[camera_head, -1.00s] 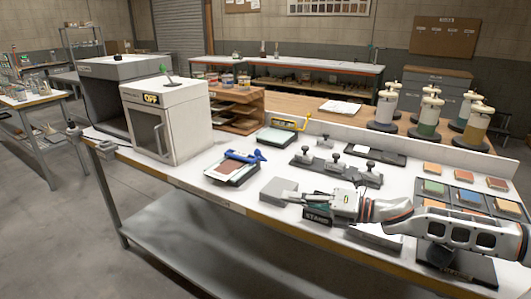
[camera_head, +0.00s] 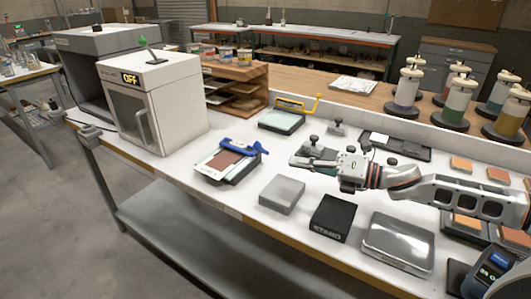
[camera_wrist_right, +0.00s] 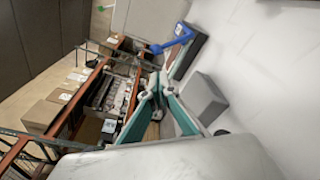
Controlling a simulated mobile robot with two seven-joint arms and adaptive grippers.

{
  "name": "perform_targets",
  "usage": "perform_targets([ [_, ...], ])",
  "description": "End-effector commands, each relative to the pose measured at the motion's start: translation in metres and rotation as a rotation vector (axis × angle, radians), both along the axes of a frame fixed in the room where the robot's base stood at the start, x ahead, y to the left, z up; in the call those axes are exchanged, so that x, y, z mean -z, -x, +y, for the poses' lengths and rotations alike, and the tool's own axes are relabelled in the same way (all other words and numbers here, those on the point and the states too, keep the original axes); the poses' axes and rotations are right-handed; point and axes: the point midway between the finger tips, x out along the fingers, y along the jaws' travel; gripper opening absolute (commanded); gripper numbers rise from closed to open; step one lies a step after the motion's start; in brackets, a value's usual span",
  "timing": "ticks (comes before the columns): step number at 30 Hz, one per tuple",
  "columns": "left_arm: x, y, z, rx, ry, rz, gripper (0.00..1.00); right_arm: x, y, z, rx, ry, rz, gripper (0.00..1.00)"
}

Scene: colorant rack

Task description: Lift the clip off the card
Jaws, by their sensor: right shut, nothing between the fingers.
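The blue clip (camera_head: 240,148) sits across the back edge of the card (camera_head: 223,163), which is pale with a brown patch and rests on a dark block. The clip also shows in the right wrist view (camera_wrist_right: 176,38), beyond the fingers. My right gripper (camera_head: 296,160) is shut and empty, above the table to the right of the clip and apart from it. Its teal fingers (camera_wrist_right: 163,82) show close together in the wrist view. My left gripper is in neither current view.
A grey block (camera_head: 282,194) and a black block marked STAND (camera_head: 333,218) lie in front of my right gripper. A tray with a yellow handle (camera_head: 282,121) lies behind the card. A white oven marked OFF (camera_head: 152,105) stands at left.

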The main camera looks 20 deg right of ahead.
Motion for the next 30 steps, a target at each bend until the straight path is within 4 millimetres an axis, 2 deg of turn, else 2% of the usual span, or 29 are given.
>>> perform_targets([
  [8, 0.001, 0.002, 0.001, 0.002, -0.002, 0.004, 0.54, 0.000, 0.000, 0.001, 0.000, 0.000, 0.000, 0.00],
  [14, -0.004, 0.000, 0.001, 0.001, -0.002, 0.001, 0.54, -0.001, -0.009, 0.008, 0.000, -0.003, -0.002, 0.00],
  [30, -0.025, -0.005, 0.001, 0.001, -0.002, -0.014, 0.54, 0.006, -0.064, 0.064, 0.000, -0.002, -0.001, 0.00],
])
